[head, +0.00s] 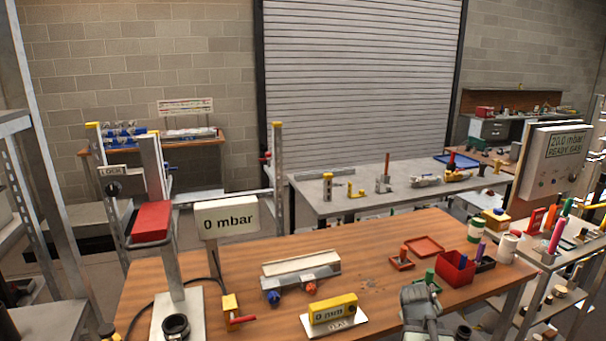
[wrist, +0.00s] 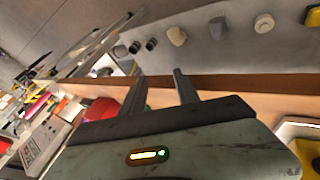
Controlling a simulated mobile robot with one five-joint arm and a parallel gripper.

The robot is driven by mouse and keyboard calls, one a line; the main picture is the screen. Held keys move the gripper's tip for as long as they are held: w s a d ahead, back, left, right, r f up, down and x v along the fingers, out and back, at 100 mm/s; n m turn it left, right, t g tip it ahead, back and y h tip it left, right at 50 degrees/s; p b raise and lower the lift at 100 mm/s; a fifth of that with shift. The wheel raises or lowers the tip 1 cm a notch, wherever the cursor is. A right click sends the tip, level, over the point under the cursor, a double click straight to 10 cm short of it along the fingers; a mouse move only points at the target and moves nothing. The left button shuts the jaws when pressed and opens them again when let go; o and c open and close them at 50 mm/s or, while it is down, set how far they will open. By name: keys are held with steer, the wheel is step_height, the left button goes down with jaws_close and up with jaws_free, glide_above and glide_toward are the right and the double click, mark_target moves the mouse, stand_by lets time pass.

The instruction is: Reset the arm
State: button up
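My gripper (wrist: 160,80) shows in the wrist view with its two dark fingers apart and nothing between them. It is open and empty. In the head view my grey-green arm (head: 424,308) rises at the lower right, in front of the wooden table (head: 210,290). The fingers are hard to make out there. In the wrist view a red object (wrist: 101,111) lies to the left of the fingers, seen past the gripper body.
On the table are a "0 mbar" sign (head: 228,219), a white-grey unit (head: 301,271), a yellow gauge (head: 333,308), a red box (head: 455,268) and an orange tray (head: 425,246). A panel reading 20.0 mbar (head: 556,160) stands at right. A metal table (head: 350,200) stands behind.

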steer(key=s+a+f+g+y+p, duration=0.1)
steer(key=s+a, duration=0.3)
steer(key=a, duration=0.8)
steer(key=s+a+f+m+g+y, duration=0.1)
steer(key=s+a+g+y, duration=0.2)
steer(key=a, duration=1)
steer(key=shift+s+a+g+y+p, duration=0.3)
steer(key=shift+s+g+y+p, duration=0.1)
steer(key=shift+y, duration=0.1)
steer(key=shift+d, duration=0.15)
